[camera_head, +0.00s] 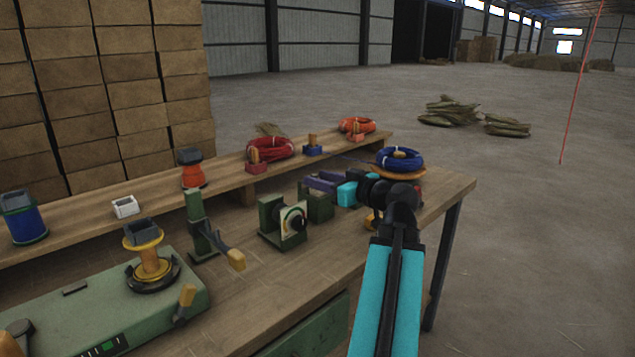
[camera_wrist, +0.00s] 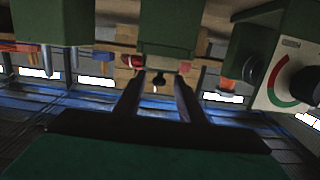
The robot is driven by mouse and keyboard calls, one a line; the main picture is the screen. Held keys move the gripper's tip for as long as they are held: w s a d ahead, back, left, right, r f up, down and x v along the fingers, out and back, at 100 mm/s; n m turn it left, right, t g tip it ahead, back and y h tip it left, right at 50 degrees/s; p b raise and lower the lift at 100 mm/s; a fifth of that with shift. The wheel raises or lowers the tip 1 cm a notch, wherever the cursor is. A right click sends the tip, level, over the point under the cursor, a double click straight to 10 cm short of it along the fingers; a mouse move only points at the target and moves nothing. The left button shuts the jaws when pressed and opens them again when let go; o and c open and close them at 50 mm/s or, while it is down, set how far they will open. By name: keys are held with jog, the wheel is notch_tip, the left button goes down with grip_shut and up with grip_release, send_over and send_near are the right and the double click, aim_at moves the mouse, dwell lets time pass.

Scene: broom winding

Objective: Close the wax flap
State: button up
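A green block with a small black knob (camera_wrist: 159,79) is in the middle of the wrist view. It looks like the wax flap or its housing, but I cannot tell which part is the flap or how far open it is. In the head view a green box (camera_head: 319,206), likely the same unit, stands on the bench right of the dial. My gripper (camera_head: 320,182) is at this box, with its purple fingers pointing left. In the wrist view my gripper (camera_wrist: 161,76) is open, its fingers apart on either side of the knob. Contact cannot be told.
A dial unit (camera_head: 285,221) stands just left of the green box. A blue wire coil (camera_head: 400,159) sits behind my wrist. A green post with a yellow-handled lever (camera_head: 235,259) and a spool (camera_head: 152,262) are further left. A raised shelf (camera_head: 225,172) runs behind.

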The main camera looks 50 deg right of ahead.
jog(key=shift+s, duration=0.15)
jog(key=s+a+r+b, duration=0.1)
jog(key=s+b, duration=0.5)
jog(key=s, duration=0.7)
jog(key=shift+s+a+r, duration=0.2)
jog(key=shift+a+r, duration=0.05)
jog(key=shift+r, duration=0.05)
jog(key=shift+s, duration=0.1)
dwell(0.5)
